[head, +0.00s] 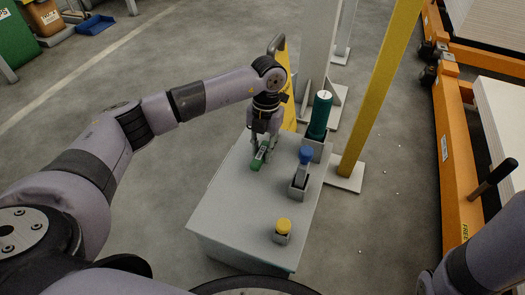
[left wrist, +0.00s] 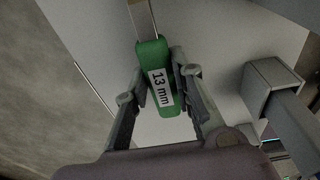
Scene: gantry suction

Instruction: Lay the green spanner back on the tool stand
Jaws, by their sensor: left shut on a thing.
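The green spanner (head: 259,160) has a green handle and stands out against the grey top of the tool stand (head: 228,205). In the left wrist view the spanner (left wrist: 150,62) shows a white label reading 13 mm, with a metal shank running up out of the picture. My left gripper (head: 262,148) is shut on the green handle, with one finger on each side. It is over the far left part of the stand top. I cannot tell whether the spanner touches the surface. My right gripper is out of view.
On the stand's right side are a dark green cylinder (head: 321,115), a blue-topped tool (head: 305,156) in a grey holder (head: 297,190) and a yellow-capped item (head: 283,226). A yellow post (head: 375,95) stands behind right. The stand top's front left is clear.

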